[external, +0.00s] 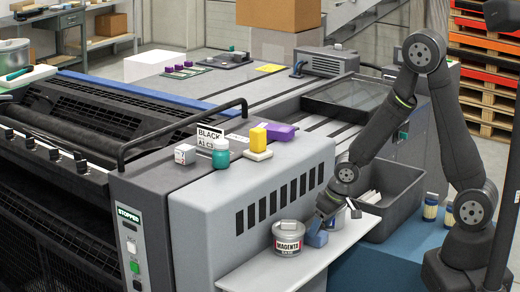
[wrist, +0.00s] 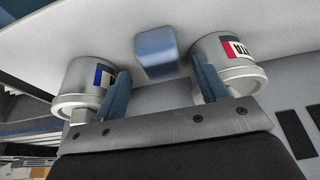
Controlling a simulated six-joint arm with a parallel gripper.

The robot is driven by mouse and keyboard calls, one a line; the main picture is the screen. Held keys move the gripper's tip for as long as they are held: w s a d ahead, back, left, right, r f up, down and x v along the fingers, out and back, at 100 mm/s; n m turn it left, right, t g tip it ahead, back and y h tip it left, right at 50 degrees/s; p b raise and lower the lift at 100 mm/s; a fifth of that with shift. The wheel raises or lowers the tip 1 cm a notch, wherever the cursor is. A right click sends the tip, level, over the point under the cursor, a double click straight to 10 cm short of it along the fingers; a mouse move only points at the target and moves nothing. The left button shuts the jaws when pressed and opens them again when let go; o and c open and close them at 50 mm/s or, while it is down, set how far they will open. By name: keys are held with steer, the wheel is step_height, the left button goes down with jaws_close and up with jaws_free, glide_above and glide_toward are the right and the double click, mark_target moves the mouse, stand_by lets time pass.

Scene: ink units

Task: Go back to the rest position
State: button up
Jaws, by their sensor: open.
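My gripper (external: 322,212) is low over the light shelf (external: 255,278) at the front of the press. In the wrist view its two blue fingers (wrist: 160,72) are spread apart. A blue block (wrist: 155,52) shows between and beyond them on the shelf, and no finger is seen closed on it. The magenta ink can (external: 288,238) stands just left of my gripper; a can with a red label (wrist: 228,62) is by the right finger in the wrist view. A can with a blue label (wrist: 88,88) is by the left finger. My gripper partly hides that side in the external view.
A grey bin (external: 400,190) stands right of the shelf. Two small jars (external: 431,207) are near my arm's base. Space above the shelf looks open.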

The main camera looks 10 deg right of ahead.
mark_target(319, 233)
steer(key=shift+x, duration=2.1)
steer(key=v, duration=1.2)
steer(key=x, duration=1.2)
steer(key=shift+s+d+f, duration=0.1)
steer(key=shift+f, duration=0.05)
step_height(319, 233, up, 5)
steer(key=shift+f, duration=0.15)
steer(key=w+d+r, duration=0.4)
steer(key=d+r, duration=0.4)
steer(key=d, duration=0.3)
step_height(319, 233, up, 17)
steer(key=shift+f, duration=0.25)
